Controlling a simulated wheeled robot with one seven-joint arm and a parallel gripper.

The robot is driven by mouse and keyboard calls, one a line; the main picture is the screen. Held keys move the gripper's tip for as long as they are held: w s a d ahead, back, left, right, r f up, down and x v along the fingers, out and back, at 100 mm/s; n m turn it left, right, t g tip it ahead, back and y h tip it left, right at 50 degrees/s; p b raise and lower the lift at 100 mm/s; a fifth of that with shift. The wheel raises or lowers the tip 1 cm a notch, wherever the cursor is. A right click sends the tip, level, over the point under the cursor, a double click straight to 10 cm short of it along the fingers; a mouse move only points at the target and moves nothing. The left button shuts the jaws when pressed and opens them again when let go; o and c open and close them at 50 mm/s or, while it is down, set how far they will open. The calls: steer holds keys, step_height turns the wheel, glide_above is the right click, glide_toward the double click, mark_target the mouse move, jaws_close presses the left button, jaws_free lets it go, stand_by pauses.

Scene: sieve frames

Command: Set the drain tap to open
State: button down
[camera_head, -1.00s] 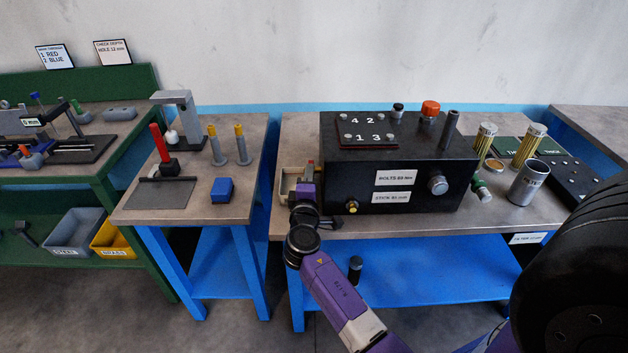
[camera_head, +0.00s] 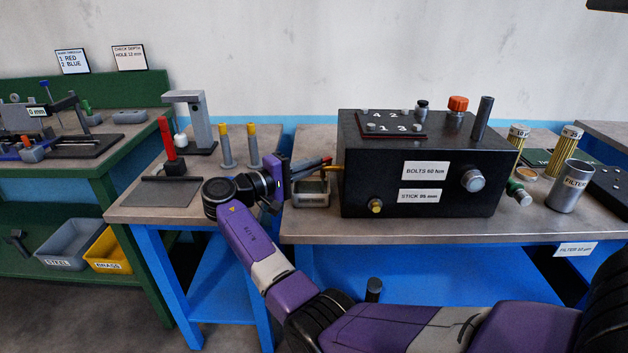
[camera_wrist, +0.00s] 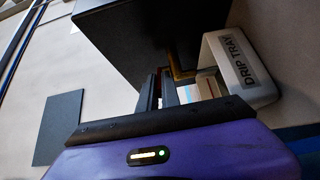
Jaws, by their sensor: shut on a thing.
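The drain tap (camera_head: 337,168) sticks out from the left side of the black box (camera_head: 355,190), low above the drip tray. Its brass part also shows in the wrist view (camera_wrist: 182,73). My gripper (camera_head: 326,164) reaches in from the left with its fingers level. In the wrist view my gripper (camera_wrist: 164,88) has its fingertips at the tap, shut on its handle. The fingers hide most of the handle, so its exact angle is hard to tell.
A filter can (camera_head: 569,188) and mesh cylinders stand right of the box. On the small left table (camera_head: 150,212) are a red-handled tool (camera_head: 168,145), a grey stand (camera_head: 200,115) and two yellow-topped posts. A gap separates the tables.

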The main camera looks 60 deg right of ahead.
steer(key=shift+w+d+f+m+g+y+b, duration=0.15)
steer(key=shift+w+m+g+y+b, duration=0.15)
steer(key=shift+m+g+y+b, duration=0.55)
steer(key=shift+g+h, duration=0.25)
steer(key=c, duration=1.6)
jaws_free()
steer(key=shift+o, duration=0.2)
steer(key=v, duration=0.7)
steer(key=shift+w+a, duration=0.25)
steer(key=shift+a, duration=0.05)
